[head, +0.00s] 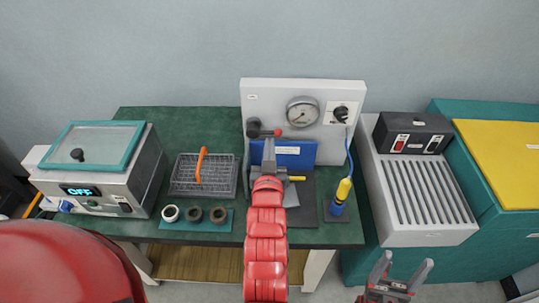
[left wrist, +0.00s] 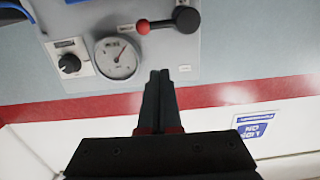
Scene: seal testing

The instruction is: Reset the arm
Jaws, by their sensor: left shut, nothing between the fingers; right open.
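My left arm reaches up the middle of the head view, and my left gripper (head: 268,148) is over the bench in front of the grey gauge panel (head: 260,98). Its fingers are shut and empty in the left wrist view (left wrist: 160,76). Just above it is a lever with a red knob (head: 277,132), which also shows beyond the fingertips in the left wrist view (left wrist: 143,27). A gap between fingers and lever shows there. My right gripper (head: 399,268) is open and empty at the lower right, in front of the ribbed grey unit (head: 385,190).
A heater box (head: 95,190) reading OFF, a wire basket (head: 186,185) with an orange handle, and several rings (head: 194,214) lie left. A blue block (head: 297,153) is behind my left gripper. A yellow-blue tool (head: 340,196) stands right. A switch box (head: 412,135) is further right.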

